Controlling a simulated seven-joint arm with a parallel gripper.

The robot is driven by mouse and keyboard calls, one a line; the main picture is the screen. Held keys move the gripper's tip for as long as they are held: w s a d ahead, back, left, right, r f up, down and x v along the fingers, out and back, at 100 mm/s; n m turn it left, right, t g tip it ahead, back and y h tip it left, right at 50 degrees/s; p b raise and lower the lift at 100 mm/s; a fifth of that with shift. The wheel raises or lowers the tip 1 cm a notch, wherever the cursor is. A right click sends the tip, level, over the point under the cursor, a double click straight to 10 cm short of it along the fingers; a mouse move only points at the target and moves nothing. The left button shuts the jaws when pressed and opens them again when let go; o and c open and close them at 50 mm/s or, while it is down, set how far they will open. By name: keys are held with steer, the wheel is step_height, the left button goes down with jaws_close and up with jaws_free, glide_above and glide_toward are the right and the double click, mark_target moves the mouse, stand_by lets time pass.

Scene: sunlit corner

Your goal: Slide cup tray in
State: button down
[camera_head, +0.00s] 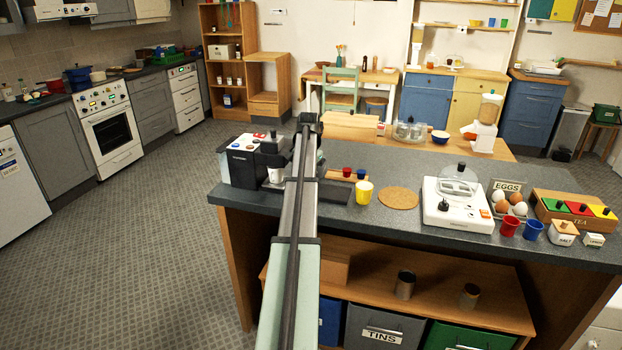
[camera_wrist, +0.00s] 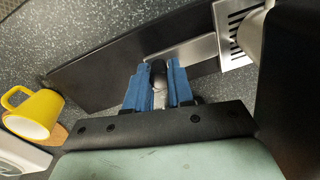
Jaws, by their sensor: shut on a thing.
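The black and silver coffee machine (camera_head: 243,163) stands at the left end of the counter. Its cup tray (camera_wrist: 233,48) shows in the wrist view as a slotted metal plate at upper right, with a plain metal strip extending left toward my gripper. A white cup (camera_head: 277,175) is at the machine's front; it also shows in the wrist view (camera_wrist: 251,33), over the slotted plate. My arm hides the gripper in the head view.
A dark flat slab (camera_wrist: 105,65) lies on the counter around my fingers. A yellow mug (camera_head: 363,193) stands to its right, beside a round cork mat (camera_head: 398,198). Small red and blue cups (camera_head: 347,173) sit behind. A white appliance (camera_head: 457,205) stands farther right.

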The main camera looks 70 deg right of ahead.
steer(key=shift+w, duration=0.25)
steer(key=c, duration=1)
jaws_free()
steer(key=r, duration=1.3)
steer(key=shift+s+r, duration=0.35)
steer(key=shift+r, duration=0.05)
steer(key=shift+a+f, duration=0.1)
steer(key=shift+a, duration=0.05)
